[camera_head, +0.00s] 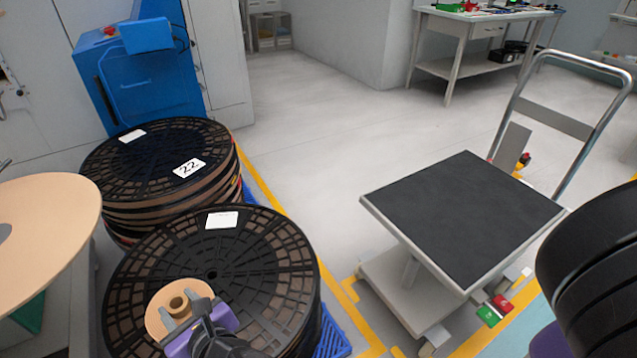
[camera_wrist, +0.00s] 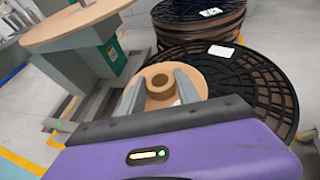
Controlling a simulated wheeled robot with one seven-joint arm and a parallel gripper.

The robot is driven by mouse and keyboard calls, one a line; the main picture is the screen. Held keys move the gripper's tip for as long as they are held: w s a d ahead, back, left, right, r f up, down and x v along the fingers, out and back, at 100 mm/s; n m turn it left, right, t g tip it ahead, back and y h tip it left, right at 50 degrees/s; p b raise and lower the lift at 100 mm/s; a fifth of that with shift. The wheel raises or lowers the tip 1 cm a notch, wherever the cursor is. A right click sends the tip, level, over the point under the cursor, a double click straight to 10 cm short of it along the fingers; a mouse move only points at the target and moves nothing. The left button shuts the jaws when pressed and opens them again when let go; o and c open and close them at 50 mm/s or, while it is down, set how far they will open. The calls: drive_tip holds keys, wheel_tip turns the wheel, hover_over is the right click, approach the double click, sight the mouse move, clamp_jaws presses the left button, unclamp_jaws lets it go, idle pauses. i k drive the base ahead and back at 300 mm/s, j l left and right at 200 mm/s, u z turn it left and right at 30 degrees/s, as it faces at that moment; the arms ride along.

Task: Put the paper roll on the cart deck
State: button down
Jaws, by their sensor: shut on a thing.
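The paper roll (camera_head: 163,293) is a small tan disc with a raised brown core. My gripper (camera_head: 183,315) is shut on it, with the fingers at the core. The roll is over the near stack of black reels (camera_head: 265,255); I cannot tell whether it touches the top reel. In the wrist view the roll (camera_wrist: 195,82) sits between the two grey fingers (camera_wrist: 160,95). The cart deck (camera_head: 460,215) is a bare dark mat on a light frame, to the right of the reels, with a metal push handle.
A second reel stack (camera_head: 150,165) marked 22 stands behind the near one. A tan round table-like disc (camera_head: 45,225) is at the left. A blue machine (camera_head: 150,75) stands at the back. Dark rounded shapes (camera_head: 600,260) fill the right edge. Open floor lies behind the cart.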

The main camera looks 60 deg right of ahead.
sight(463, 225)
drive_tip(key=k+j+z, duration=0.1)
drive_tip(key=k+z, duration=0.55)
drive_tip(key=z, duration=0.55)
